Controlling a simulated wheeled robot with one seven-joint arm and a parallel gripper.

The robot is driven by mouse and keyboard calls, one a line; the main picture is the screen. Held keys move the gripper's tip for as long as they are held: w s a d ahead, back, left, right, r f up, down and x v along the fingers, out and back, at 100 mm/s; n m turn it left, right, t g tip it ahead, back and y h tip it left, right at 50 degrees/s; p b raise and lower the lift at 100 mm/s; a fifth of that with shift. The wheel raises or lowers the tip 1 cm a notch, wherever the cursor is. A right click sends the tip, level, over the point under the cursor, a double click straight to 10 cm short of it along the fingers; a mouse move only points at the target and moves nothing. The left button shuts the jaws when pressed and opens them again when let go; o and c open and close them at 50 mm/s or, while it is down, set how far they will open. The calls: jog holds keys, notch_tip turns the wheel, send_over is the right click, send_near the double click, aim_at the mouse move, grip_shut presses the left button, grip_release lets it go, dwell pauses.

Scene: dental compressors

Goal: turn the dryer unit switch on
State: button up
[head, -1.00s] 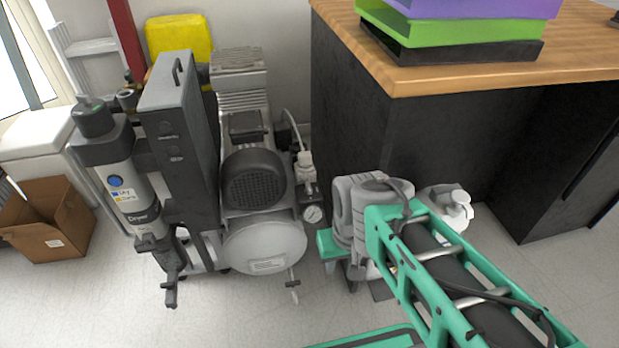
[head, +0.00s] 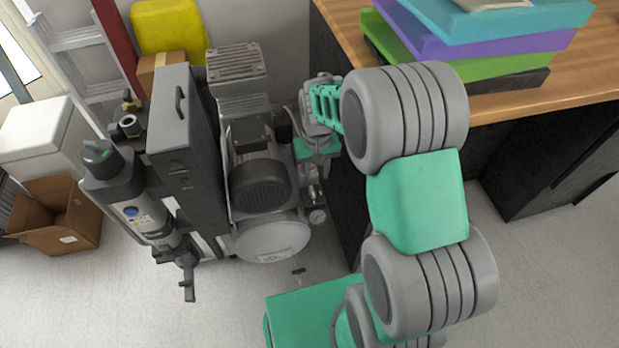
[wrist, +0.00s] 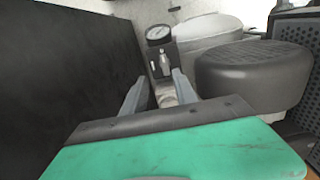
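The dryer unit (head: 130,208) is a grey upright cylinder with a dark cap at the left of the compressor in the head view. A small green mark shows on its cap (head: 101,154). I cannot tell which part is its switch. My gripper (head: 314,178) is right of the compressor (head: 262,185), well apart from the dryer and partly hidden by its own body. In the wrist view, the fingers of my gripper (wrist: 160,88) are apart. A small regulator with a pressure gauge (wrist: 158,34) lies beyond and between them; contact is unclear.
A tall dark box (head: 185,150) stands between dryer and compressor. A black cabinet with a wooden top (head: 500,103) and stacked coloured trays (head: 480,45) is close on the right. An open cardboard box (head: 62,228) lies at left. The floor in front is clear.

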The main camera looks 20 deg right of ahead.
aim_at(313, 192)
jog(key=f, duration=0.2)
jog(key=f+b, duration=0.1)
jog(key=f, duration=0.2)
jog(key=a+f+b, duration=0.1)
jog(key=f, duration=0.2)
jog(key=shift+r, duration=0.1)
grip_shut()
jog(key=shift+d, duration=0.15)
dwell(0.3)
